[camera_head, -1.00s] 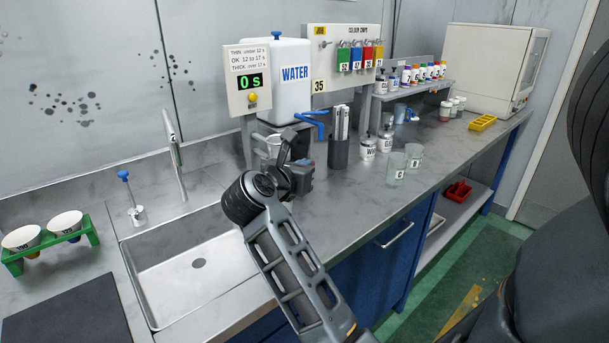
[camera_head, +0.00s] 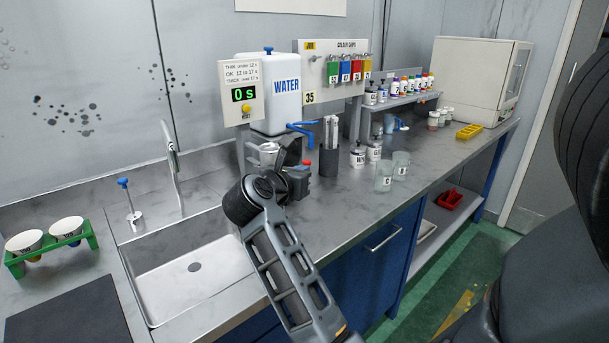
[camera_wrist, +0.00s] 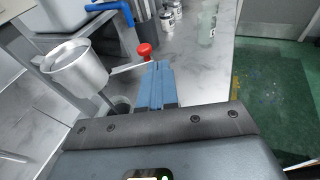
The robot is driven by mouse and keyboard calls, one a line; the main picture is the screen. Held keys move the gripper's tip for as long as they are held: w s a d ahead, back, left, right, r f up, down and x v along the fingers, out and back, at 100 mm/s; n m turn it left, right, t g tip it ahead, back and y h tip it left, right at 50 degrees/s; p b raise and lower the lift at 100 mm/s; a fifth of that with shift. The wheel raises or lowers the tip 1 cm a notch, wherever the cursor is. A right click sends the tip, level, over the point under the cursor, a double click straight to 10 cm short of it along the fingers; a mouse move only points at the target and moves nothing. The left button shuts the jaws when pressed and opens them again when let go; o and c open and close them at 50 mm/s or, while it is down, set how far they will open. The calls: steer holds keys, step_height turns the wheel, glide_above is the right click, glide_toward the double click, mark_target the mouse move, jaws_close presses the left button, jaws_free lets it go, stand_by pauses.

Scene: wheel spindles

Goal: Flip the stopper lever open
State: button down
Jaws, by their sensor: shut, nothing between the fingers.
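The metal flow cup (camera_wrist: 78,70) sits in its stand at the left of the wrist view; it also shows behind my wrist in the head view (camera_head: 268,148). A red round knob (camera_wrist: 144,50), which looks like the end of the stopper lever, is just beyond my fingertips. In the head view the red knob (camera_head: 307,162) shows just above my gripper (camera_head: 301,176). My gripper (camera_wrist: 158,66) is shut and empty, its blue-grey fingers pointing toward the knob. I cannot tell whether they touch it. The lever's arm and pivot are mostly hidden.
A water tank (camera_head: 275,100) with a blue tap (camera_head: 301,127) stands behind. A dark holder (camera_head: 328,160), labelled jars (camera_head: 358,157) and clear cups (camera_head: 384,176) stand to the right. The sink (camera_head: 190,262) is at the left. The timer (camera_head: 243,92) reads 0 s.

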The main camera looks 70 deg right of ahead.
steer(key=s+a+r+b, duration=0.2)
steer(key=a, duration=0.7)
steer(key=shift+s+a, duration=0.15)
steer(key=shift+a, duration=0.25)
